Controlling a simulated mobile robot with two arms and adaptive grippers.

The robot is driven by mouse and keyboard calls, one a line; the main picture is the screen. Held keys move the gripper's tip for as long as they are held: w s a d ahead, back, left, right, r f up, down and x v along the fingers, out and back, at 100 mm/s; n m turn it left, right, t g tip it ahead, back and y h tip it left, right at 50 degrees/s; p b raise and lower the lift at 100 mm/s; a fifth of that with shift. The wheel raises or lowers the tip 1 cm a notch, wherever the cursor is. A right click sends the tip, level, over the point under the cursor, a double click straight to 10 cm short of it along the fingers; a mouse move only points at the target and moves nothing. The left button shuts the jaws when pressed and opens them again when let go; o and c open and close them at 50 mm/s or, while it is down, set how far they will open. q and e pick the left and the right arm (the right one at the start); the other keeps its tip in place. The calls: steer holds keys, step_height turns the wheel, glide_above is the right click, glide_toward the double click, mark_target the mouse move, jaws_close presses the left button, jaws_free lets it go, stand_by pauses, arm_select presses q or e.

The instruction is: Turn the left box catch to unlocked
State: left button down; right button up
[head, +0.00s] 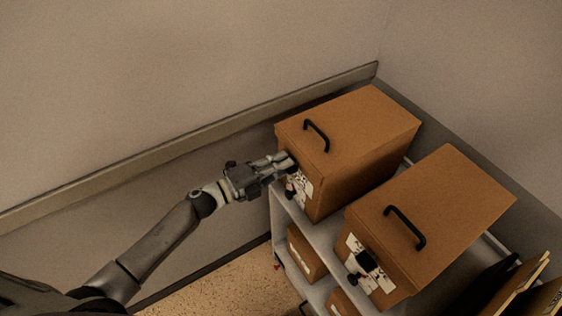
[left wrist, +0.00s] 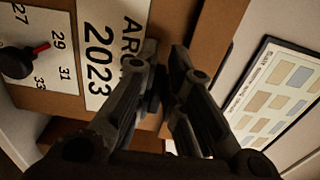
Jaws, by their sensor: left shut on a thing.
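The left box (head: 375,125) is a brown lidded box with a black handle on its lid, standing on top of a shelf unit. My left gripper (head: 284,162) is at the upper part of its front face. In the left wrist view, my left gripper (left wrist: 166,62) is shut on the dark left box catch (left wrist: 154,92), which shows only in part between the fingers. The fingers hide most of the catch, so I cannot tell which way it is turned. Beside it are a white label reading 2023 and a black dial knob (left wrist: 18,62) with a red pointer. My right gripper is not in view.
A similar brown box (head: 450,205) with black knobs on its front stands to the right. More boxes (head: 306,252) sit on the white shelf unit below. A wall rail runs behind. A chart (left wrist: 272,95) shows at right in the left wrist view.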

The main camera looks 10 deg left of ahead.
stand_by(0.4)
arm_select(q)
steer(key=c, duration=1.5)
jaws_free()
steer(key=v, duration=1.2)
